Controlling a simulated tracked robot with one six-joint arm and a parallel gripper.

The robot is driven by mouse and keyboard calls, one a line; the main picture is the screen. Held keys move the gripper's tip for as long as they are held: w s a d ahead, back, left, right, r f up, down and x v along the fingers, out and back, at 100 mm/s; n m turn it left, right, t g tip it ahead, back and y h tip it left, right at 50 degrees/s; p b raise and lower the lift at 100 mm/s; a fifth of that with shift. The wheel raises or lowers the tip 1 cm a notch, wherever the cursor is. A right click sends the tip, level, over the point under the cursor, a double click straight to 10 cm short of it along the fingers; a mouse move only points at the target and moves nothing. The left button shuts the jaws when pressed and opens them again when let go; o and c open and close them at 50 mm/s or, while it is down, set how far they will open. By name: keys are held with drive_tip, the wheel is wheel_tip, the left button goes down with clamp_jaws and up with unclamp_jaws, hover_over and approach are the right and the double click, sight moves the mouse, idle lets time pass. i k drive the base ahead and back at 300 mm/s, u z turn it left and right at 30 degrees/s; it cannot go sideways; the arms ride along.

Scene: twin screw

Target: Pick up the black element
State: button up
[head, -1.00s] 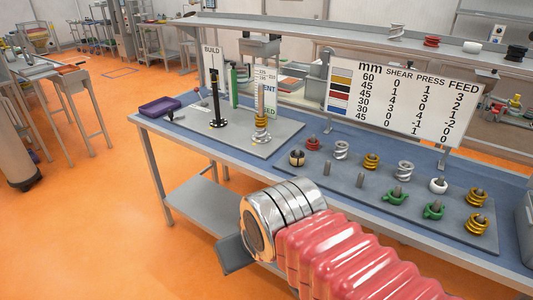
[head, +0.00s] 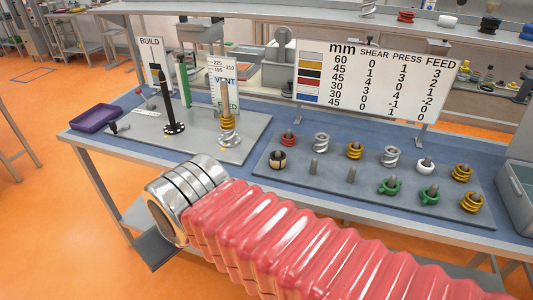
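A short element with a black outside and a tan top (head: 278,158) stands at the left end of the front parts board, in the head view. Another black element (head: 489,24) stands on the raised back shelf at the far right. My arm crosses the lower picture in pink ribbed bellows, with a shiny metal ringed end. A dark grey plate at that end, likely part of my gripper (head: 155,250), shows in front of the bench. The fingers are not clear, so open or shut cannot be told. My arm's end is left of and nearer than the black element, apart from it.
The parts board (head: 310,192) holds red, silver, yellow, white and green elements and bare pegs. Left of it, a grey plate (head: 203,147) carries a black post and a silver post with yellow rings. A purple tray (head: 95,118) and a sign (head: 375,80) also stand there.

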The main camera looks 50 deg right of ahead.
sight(275, 164)
drive_tip(key=z, duration=0.5)
drive_tip(key=i, duration=0.9)
drive_tip(key=z, duration=0.65)
